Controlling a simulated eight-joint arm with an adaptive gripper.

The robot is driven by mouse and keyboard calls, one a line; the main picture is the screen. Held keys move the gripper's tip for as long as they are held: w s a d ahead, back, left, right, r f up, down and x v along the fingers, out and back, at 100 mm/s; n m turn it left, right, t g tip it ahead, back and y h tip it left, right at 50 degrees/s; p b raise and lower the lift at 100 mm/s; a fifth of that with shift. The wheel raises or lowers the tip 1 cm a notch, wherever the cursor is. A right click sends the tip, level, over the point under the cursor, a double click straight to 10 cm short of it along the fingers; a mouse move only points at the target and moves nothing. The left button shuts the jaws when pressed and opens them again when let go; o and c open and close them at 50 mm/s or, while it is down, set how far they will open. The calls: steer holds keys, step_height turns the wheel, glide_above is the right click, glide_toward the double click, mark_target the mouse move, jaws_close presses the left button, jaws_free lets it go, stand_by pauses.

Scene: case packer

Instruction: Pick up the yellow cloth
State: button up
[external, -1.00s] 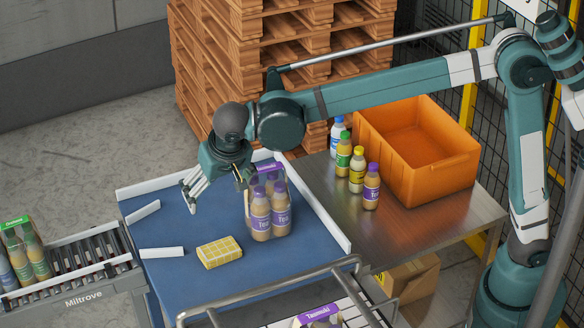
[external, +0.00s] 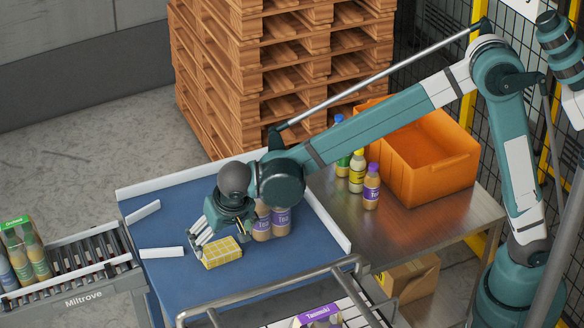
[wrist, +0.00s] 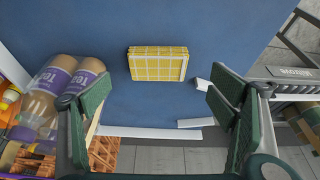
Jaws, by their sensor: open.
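The yellow cloth (external: 222,252) is a folded block with a white grid pattern. It lies flat on the blue table surface (external: 185,285). My gripper (external: 200,245) is just above the cloth's left back side in the external view. In the wrist view the cloth (wrist: 158,64) lies ahead of the open fingers of my gripper (wrist: 160,103), nearer the top of the picture and not between them. Nothing is held. I cannot tell the exact height of the fingers above the table.
A pack of purple-labelled bottles (external: 272,222) stands close behind the cloth, partly hidden by my arm; it shows beside the left finger in the wrist view (wrist: 50,95). White guide rails (external: 161,253) edge the table's left. An orange crate (external: 445,170) and loose bottles (external: 371,188) stand right.

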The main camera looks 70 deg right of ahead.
mark_target(219, 250)
steer(key=shift+f, duration=0.1)
steer(key=shift+x, duration=1.2)
steer(key=shift+w+d+f, duration=0.1)
steer(key=shift+d+p+x, duration=0.2)
steer(key=shift+p+x, duration=0.1)
steer(key=shift+x, duration=2.15)
steer(key=shift+c, duration=0.4)
steer(key=c, duration=0.9)
